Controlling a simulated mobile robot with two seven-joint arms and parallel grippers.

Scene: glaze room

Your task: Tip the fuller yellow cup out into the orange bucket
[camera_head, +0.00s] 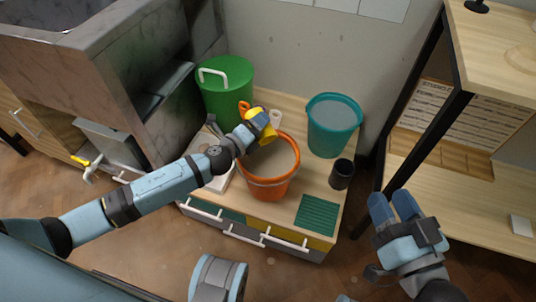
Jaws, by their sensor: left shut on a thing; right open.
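The yellow cup (261,126) is in my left gripper (250,130), whose jaws are shut on it. The cup is tilted and sits above the back left rim of the orange bucket (270,188). Its inside is not clear to me, and no stream shows between cup and bucket. The bucket stands upright on the low wooden cabinet and has a greyish content or inner surface. My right gripper (396,207) is open and empty, right of the cabinet. A second yellow cup is not visible.
A green lidded bin (226,90) and a teal bucket (333,126) with greyish content stand behind the orange bucket. A dark cup (341,175) and a green ribbed mat (317,215) lie to its right. A stone sink (100,70) is at left, a wooden shelf (465,200) at right.

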